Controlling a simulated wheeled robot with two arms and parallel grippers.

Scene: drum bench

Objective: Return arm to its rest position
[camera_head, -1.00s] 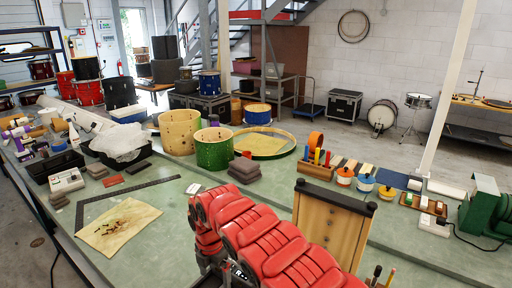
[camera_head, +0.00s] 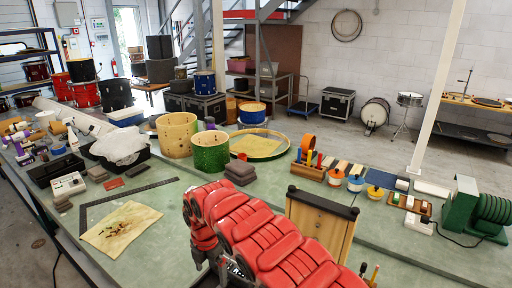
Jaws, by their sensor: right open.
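My right arm, with red ribbed covers (camera_head: 265,235), rises from the bottom edge and reaches left over the front of the bench. Its far end bends down, and my right gripper (camera_head: 226,268) is below it, mostly hidden behind the arm and cut near the bottom edge. I see nothing held in it. My left arm and gripper are not in view.
A yellow cloth (camera_head: 120,226) with small dark bits lies to the left, near a black metal square (camera_head: 125,195). Green (camera_head: 210,153) and wooden (camera_head: 177,136) drum shells stand behind.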

